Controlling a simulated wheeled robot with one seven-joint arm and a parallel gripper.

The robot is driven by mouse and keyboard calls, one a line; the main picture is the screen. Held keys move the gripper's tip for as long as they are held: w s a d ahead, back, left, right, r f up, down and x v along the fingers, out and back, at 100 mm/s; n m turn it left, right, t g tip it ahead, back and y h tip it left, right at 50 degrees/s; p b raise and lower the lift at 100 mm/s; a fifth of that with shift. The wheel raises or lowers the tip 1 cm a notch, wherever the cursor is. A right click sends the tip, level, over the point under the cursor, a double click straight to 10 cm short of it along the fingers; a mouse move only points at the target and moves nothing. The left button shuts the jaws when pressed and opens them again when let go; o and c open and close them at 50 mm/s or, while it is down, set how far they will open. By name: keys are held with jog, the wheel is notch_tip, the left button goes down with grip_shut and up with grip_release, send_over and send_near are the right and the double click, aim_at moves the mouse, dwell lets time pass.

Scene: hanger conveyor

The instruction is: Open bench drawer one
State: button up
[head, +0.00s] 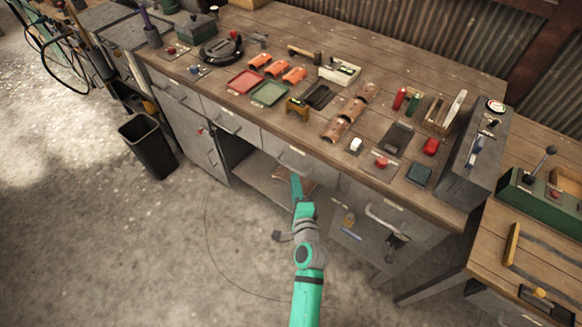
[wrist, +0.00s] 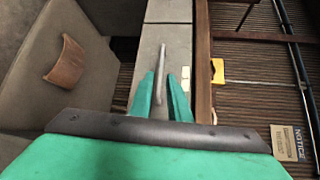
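The bench's grey drawer fronts run under the wooden top, and all look shut. The pictures do not show which one is drawer one. My gripper (head: 297,188) is at the middle drawer front (head: 270,150), just below its bar handle (head: 292,164). In the wrist view, my gripper (wrist: 163,96) has its two teal fingers apart. The metal bar handle (wrist: 160,66) reaches in between the fingertips, with a gap on the right; contact on the left cannot be told. The grey drawer front (wrist: 168,25) lies behind it.
The bench top (head: 215,88) carries trays, tiles and tools. A black bin (head: 148,146) stands at left. A side bench (head: 490,240) is at right. The floor in front is mostly clear.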

aim_at(291, 167)
jog(key=x, duration=0.8)
jog(key=shift+w+a, duration=0.1)
jog(key=shift+w, duration=0.05)
jog(key=shift+c, duration=0.2)
grip_shut()
